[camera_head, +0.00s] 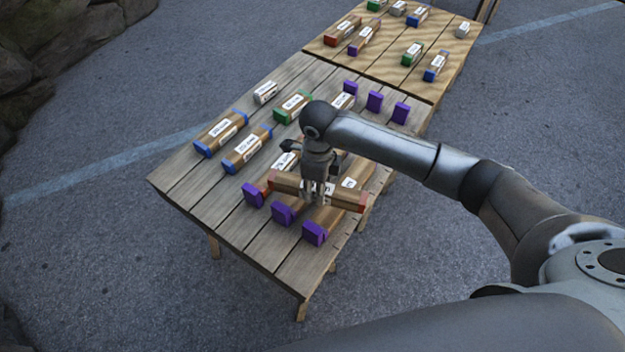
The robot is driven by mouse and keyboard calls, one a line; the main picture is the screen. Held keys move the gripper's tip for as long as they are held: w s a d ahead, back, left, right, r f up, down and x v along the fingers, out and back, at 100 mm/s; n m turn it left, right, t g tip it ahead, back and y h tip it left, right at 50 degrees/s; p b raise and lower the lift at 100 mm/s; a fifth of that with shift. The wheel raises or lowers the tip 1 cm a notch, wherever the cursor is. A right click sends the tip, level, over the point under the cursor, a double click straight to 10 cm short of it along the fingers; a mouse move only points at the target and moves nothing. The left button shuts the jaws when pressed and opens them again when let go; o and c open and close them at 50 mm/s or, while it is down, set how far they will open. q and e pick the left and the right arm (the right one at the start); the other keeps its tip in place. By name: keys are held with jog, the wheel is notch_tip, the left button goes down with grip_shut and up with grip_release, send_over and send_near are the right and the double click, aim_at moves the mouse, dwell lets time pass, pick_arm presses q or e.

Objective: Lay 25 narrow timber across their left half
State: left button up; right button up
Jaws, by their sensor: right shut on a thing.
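Three long timbers with purple ends lie side by side on the near wooden table (185,180). Their near ends show as a left (253,195), a middle (282,214) and a right purple block (314,233); their far ends show beyond my arm. My right gripper (318,198) points down and is shut on the middle of a brown timber with red ends (348,198). This timber runs crosswise over the purple-ended timbers, close to their near ends. I cannot tell whether it touches them. My gripper and arm hide parts of the timbers. My left gripper is out of view.
Blue-ended timbers (222,133) (247,148), a green-ended timber (292,106) and a small white-labelled block (266,92) lie on the table's left side. A second table (385,65) behind holds several shorter timbers. The table's near-left corner is bare.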

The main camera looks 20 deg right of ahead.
jog(key=w+m, duration=0.2)
jog(key=m, duration=0.1)
jog(key=shift+a, duration=0.3)
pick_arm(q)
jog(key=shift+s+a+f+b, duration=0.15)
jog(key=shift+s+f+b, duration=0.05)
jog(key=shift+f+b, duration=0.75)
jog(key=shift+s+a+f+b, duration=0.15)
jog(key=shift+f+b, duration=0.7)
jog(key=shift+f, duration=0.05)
pick_arm(e)
jog(key=shift+s+f, duration=0.1)
jog(key=shift+f, duration=2.45)
pick_arm(q)
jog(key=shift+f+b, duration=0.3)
jog(key=shift+b, duration=0.05)
pick_arm(e)
jog(key=shift+f, duration=0.4)
